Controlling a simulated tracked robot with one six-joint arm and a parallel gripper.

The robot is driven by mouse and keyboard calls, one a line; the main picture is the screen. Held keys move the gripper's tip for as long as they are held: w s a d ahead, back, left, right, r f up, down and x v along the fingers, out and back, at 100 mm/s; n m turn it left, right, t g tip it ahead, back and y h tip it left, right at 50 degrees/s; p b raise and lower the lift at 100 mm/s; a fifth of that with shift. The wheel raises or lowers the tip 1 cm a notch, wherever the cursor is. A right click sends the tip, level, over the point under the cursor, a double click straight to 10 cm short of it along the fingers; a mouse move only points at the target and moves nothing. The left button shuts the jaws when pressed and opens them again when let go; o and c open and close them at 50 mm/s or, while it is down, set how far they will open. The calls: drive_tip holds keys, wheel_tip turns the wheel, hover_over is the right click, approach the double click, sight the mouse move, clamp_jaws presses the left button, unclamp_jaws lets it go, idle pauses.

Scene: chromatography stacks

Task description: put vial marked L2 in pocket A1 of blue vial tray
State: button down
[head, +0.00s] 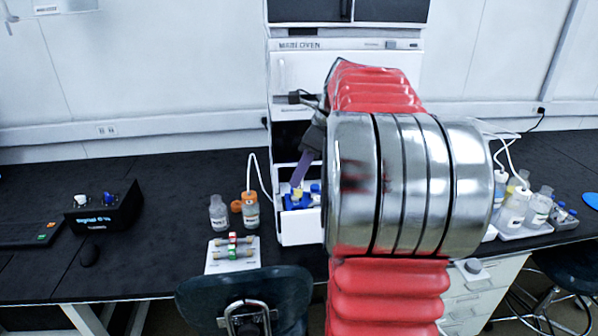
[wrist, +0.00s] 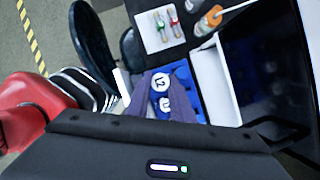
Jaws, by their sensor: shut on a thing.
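The vial marked L2 (wrist: 160,82) shows its white, labelled cap between my fingertips in the wrist view. My gripper (wrist: 160,92) is shut on it, over the blue vial tray (wrist: 184,76). A second round cap (wrist: 164,104) shows just below L2 between the fingers; its mark is too small to read. In the head view my gripper (head: 299,183) points down at the blue vial tray (head: 291,205) in the instrument's open drawer, with a yellowish vial (head: 297,194) under the fingertips. The fingers hide part of the tray, and pocket A1 cannot be made out.
The white drawer (head: 300,233) walls surround the tray, below the instrument housing (head: 291,70). A dark chair (head: 245,292) is in front.

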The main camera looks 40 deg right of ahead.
sight(300, 197)
drive_tip(key=shift+f, duration=0.1)
drive_tip(key=shift+s+f, duration=0.1)
drive_tip(key=shift+f, duration=1.9)
drive_tip(key=shift+r, duration=0.1)
drive_tip(key=shift+f, duration=1.7)
drive_tip(key=c, duration=1.5)
unclamp_jaws()
drive_tip(key=shift+o, duration=0.5)
drive_tip(key=o, duration=0.3)
